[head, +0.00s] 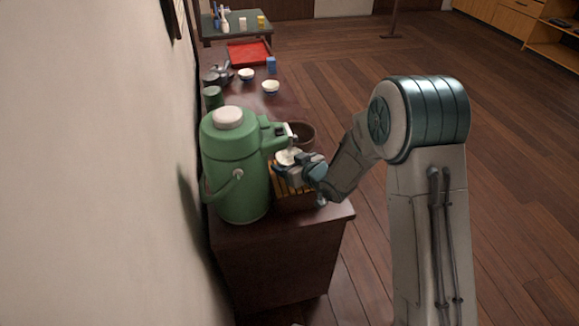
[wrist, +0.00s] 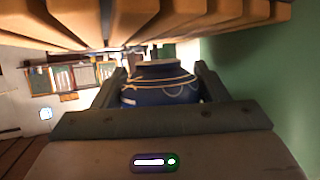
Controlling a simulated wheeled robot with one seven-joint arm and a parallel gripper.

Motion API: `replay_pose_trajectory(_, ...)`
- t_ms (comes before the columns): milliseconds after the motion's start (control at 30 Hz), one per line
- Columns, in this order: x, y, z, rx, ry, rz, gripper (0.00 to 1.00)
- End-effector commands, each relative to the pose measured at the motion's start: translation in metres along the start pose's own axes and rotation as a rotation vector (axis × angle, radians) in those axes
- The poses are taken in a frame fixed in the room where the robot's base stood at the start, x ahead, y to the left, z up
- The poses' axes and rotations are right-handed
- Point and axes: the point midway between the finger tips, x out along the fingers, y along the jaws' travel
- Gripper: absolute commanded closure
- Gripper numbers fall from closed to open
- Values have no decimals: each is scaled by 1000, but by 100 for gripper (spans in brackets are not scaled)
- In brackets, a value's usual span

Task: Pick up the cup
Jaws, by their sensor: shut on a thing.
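The cup (wrist: 158,88) is dark blue with pale line patterns in the wrist view, between the two fingers of my gripper (wrist: 160,92). My gripper is shut on it. In the head view the cup's white rim (head: 287,156) shows just past my gripper (head: 297,168), below the spout of the green air pot. My gripper hides most of the cup's side there. The cup is over a slatted wooden stand (head: 281,182); I cannot tell whether it touches the slats.
The green air pot (head: 233,165) stands close to the left of my gripper. A brown round bowl (head: 305,133) is just behind. Two white bowls (head: 270,87), a blue item (head: 271,65) and a red tray (head: 247,52) lie farther along the dark counter. A wall runs along the left.

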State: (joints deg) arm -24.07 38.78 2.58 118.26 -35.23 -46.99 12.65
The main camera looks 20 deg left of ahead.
Motion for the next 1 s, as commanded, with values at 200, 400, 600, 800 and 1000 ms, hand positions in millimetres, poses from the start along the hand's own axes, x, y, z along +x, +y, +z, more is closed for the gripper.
replay_pose_trajectory(200, -11, 3, -22, -1, 2, 3, 64)
replay_pose_trajectory(400, -35, 18, -28, 0, 3, 4, 64)
replay_pose_trajectory(600, -58, 32, -33, 0, 2, 3, 64)
replay_pose_trajectory(800, -79, 45, -39, -1, 2, 3, 64)
replay_pose_trajectory(1000, -96, 56, -43, 0, 2, 2, 64)
